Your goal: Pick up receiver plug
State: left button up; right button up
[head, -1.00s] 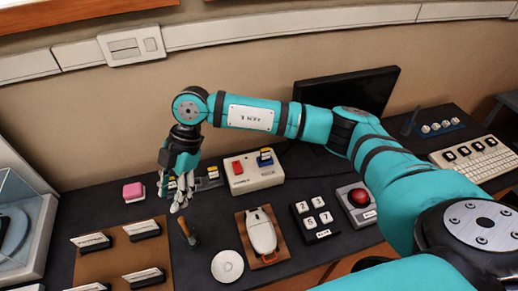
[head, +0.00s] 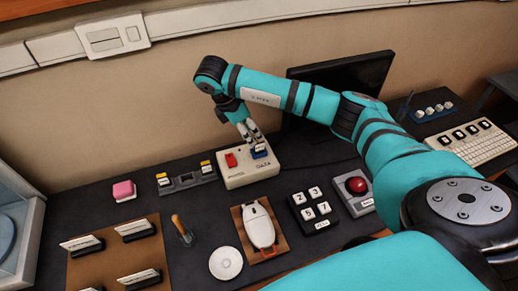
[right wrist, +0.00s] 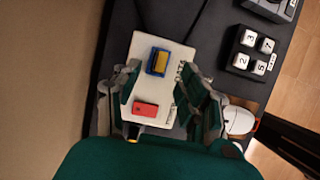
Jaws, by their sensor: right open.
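A white box (head: 250,176) with dark lettering stands on the dark table near the back. On its top sit a blue plug with a yellow part (head: 260,151) and a red block (head: 231,160). My right gripper (head: 250,133) points down just above the blue plug, fingers apart and empty. In the right wrist view, the blue and yellow plug (right wrist: 158,62) lies just beyond the gap between the fingertips (right wrist: 156,80), and the red block (right wrist: 145,108) is nearer the palm. Whether the fingers touch the plug cannot be told. My left gripper is out of view.
A dark holder with yellow-topped pieces (head: 187,181) and a pink block (head: 124,190) lie left of the box. A white mouse (head: 260,228), a number keypad (head: 314,208) and a red button (head: 356,186) are in front. A monitor (head: 345,85) stands behind.

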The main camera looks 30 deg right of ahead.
aim_at(259, 143)
jog(key=shift+p+x, duration=0.6)
jog(key=shift+x, duration=2.6)
jog(key=shift+a, duration=0.1)
grip_shut()
